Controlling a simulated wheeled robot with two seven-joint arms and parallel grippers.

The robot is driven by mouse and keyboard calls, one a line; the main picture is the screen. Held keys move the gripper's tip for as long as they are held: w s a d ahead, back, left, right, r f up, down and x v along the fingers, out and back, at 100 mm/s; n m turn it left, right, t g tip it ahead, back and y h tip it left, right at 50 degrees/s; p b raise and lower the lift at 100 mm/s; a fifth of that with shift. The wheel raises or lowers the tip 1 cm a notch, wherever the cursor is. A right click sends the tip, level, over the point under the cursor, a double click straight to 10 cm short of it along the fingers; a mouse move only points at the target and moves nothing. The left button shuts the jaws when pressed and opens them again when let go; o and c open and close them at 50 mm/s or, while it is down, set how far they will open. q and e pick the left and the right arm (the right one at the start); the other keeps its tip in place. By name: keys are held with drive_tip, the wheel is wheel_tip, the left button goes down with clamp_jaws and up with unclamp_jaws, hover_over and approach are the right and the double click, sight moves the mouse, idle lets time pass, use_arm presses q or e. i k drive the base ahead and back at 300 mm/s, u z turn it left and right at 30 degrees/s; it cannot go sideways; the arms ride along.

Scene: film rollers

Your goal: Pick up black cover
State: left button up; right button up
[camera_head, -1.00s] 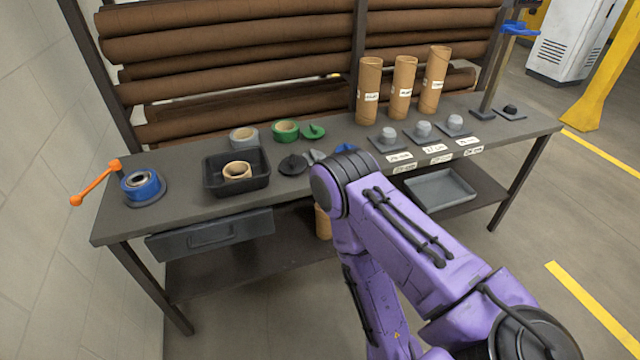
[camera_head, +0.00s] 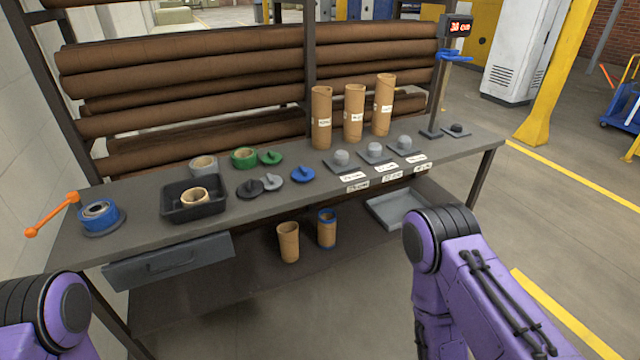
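The black cover (camera_head: 250,188) lies flat on the workbench, just right of the black tray. It is a dark disc with a raised handle, touching or very close to the grey cover (camera_head: 272,182). My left arm shows only at the lower left corner and my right arm at the lower right, both in front of the bench and apart from the cover. Neither gripper's fingers show in this view. Nothing covers the black cover.
A blue cover (camera_head: 303,174) and a green cover (camera_head: 269,157) lie near it. The black tray (camera_head: 205,213) holds a tape roll. Cardboard tubes (camera_head: 321,118) stand at the back. A blue device with an orange crank (camera_head: 52,213) is at the left end. The bench front (camera_head: 290,205) is clear.

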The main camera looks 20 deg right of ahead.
sight(251, 188)
drive_tip(key=z, duration=0.75)
drive_tip(key=i, duration=0.5)
drive_tip(key=u, duration=0.05)
